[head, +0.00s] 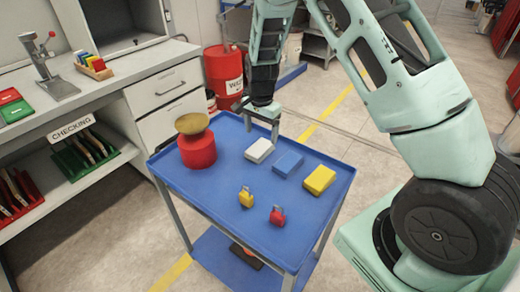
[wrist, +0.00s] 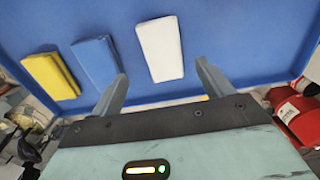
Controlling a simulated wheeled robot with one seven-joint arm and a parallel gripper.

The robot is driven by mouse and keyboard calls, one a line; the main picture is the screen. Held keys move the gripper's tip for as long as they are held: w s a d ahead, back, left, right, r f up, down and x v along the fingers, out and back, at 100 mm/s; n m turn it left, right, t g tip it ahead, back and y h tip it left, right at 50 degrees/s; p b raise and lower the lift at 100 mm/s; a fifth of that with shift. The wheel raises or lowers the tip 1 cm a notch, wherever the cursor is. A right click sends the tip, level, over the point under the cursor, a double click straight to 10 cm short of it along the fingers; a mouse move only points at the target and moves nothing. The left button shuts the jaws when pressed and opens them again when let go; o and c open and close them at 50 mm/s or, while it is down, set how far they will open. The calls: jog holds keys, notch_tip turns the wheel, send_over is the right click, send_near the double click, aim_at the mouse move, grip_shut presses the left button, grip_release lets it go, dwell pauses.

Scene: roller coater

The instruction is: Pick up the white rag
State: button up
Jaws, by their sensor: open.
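The white rag (head: 260,150) is a folded white block lying on the blue cart top (head: 215,217), left of a blue rag (head: 287,164) and a yellow rag (head: 319,180). My gripper (head: 262,116) is above and just behind the white rag in the head view. In the wrist view the white rag (wrist: 161,49) lies ahead of the two spread fingers, roughly between their lines, and is whole in sight. My gripper (wrist: 160,85) is open with nothing between the fingers. The blue rag (wrist: 97,60) and yellow rag (wrist: 50,76) are to its left there.
A red can with a brass-coloured top (head: 197,145) stands at the cart's left corner. A yellow padlock (head: 246,197) and a red padlock (head: 277,216) sit near the front. A workbench (head: 95,102) is at left and a red drum (head: 224,72) is behind.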

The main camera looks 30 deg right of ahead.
aim_at(260, 147)
jog(key=shift+w+f+p, duration=0.15)
jog(key=shift+f+p, duration=0.55)
jog(key=shift+f, duration=2.3)
jog(key=shift+c, duration=0.3)
jog(key=c, duration=1)
